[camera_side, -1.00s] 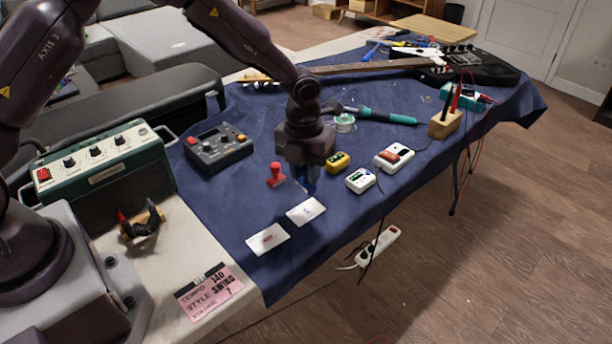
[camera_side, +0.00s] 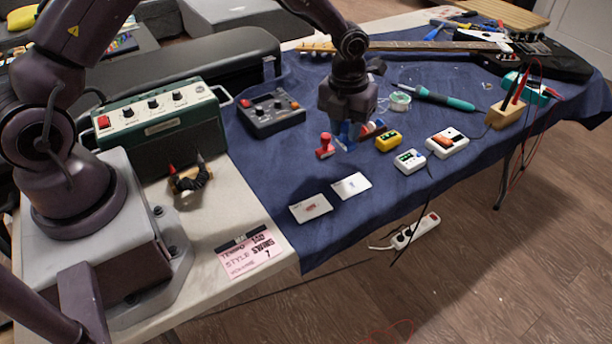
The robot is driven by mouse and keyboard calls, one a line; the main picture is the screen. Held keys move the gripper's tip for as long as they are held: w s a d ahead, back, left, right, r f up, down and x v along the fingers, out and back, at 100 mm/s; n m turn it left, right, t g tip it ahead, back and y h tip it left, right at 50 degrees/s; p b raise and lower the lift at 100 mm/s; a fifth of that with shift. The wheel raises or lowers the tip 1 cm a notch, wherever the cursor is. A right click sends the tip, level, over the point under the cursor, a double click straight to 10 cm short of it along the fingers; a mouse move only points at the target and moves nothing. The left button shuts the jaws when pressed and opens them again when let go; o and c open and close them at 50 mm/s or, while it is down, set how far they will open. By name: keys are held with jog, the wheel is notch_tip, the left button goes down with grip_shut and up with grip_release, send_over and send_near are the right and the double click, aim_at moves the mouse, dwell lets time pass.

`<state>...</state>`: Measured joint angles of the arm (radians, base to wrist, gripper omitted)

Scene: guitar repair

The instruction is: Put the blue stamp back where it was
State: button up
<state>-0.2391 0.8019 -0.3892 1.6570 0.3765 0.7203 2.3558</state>
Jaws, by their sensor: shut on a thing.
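My gripper (camera_side: 347,122) points down over the blue cloth and is shut on the blue stamp (camera_side: 344,138). The gripper's fingers hide much of the stamp. The stamp is low, just right of the upright red stamp (camera_side: 325,147); I cannot tell whether it touches the cloth. Two white cards lie nearer the camera: one with a red mark (camera_side: 311,208) and one with a small mark (camera_side: 351,186).
A red and blue item (camera_side: 374,127) lies just right of the gripper, near a yellow box (camera_side: 388,140). White boxes (camera_side: 409,161) (camera_side: 447,143) stand further right. A grey control box (camera_side: 272,116) is at left. Cloth between stamps and cards is clear.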

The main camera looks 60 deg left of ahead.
jog(key=s+a+f, duration=0.1)
jog(key=s+a, duration=0.1)
jog(key=s, duration=0.2)
jog(key=s+a+f, duration=0.1)
jog(key=s+a, duration=0.1)
jog(key=s, duration=0.2)
jog(key=s+a+f, duration=0.1)
jog(key=s+a, duration=0.2)
jog(key=s, duration=0.1)
jog(key=shift+f, duration=2.55)
jog(key=shift+f, duration=0.1)
jog(key=o, duration=0.8)
